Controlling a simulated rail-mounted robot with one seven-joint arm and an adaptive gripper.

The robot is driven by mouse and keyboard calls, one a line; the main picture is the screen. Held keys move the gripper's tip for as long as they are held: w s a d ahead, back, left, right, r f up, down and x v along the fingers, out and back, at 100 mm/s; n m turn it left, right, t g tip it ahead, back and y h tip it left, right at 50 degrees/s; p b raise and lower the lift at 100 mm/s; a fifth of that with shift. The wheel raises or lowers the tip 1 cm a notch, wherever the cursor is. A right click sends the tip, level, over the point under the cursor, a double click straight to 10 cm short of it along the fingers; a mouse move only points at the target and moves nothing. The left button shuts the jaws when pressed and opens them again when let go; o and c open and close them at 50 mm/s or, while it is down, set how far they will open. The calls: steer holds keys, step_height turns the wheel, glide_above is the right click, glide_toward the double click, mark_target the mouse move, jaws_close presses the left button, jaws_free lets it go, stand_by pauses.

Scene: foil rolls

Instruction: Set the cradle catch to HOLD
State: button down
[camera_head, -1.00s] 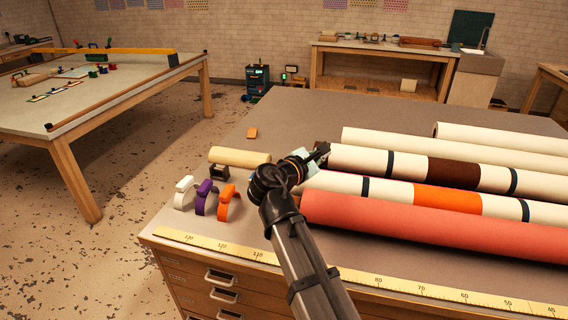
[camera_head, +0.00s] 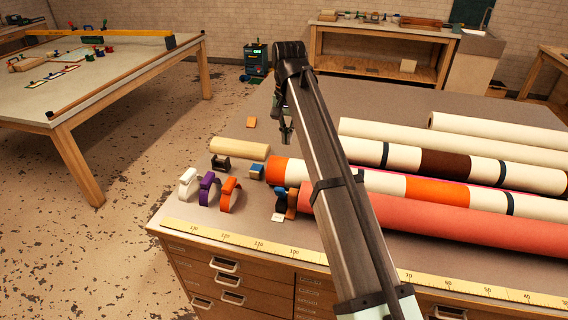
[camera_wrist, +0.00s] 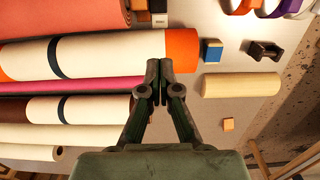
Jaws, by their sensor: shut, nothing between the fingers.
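My gripper (camera_head: 287,138) is shut and empty, pointing down above the table near the left ends of the rolls. In the wrist view its closed fingertips (camera_wrist: 158,68) appear over the orange-ended, banded roll (camera_wrist: 110,56), which also shows in the head view (camera_head: 340,178). I cannot clearly make out the cradle catch or any HOLD marking.
A blue-topped block (camera_head: 257,171), a black cradle-shaped piece (camera_head: 220,163) and a cream roll (camera_head: 240,150) lie left of the rolls. The coral roll (camera_head: 430,230) lies in front.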

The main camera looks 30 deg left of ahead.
mark_target(281, 194)
steer(key=s+f+p, duration=0.1)
steer(key=f, duration=0.2)
steer(key=s+f+p, duration=0.1)
steer(key=f+p, duration=0.1)
steer(key=f, duration=0.1)
steer(key=s+d+f+p, duration=0.1)
steer(key=f, duration=0.3)
steer(key=shift+s+d+f, duration=0.1)
steer(key=shift+s+d+f+p, duration=0.1)
steer(key=shift+s+f+p, duration=0.2)
steer(key=shift+s, duration=0.15)
steer(key=shift+s+d+f+t+b, duration=0.2)
steer(key=shift+s+t+b, duration=0.1)
steer(key=shift+b, duration=0.2)
steer(key=shift+s+d+t+y+b, duration=0.15)
steer(key=shift+s+t+y+b, duration=0.3)
steer(key=shift+t+b, duration=0.45)
steer(key=shift+s+r, duration=0.25)
steer(key=shift+s, duration=0.15)
steer(key=shift+w, duration=0.1)
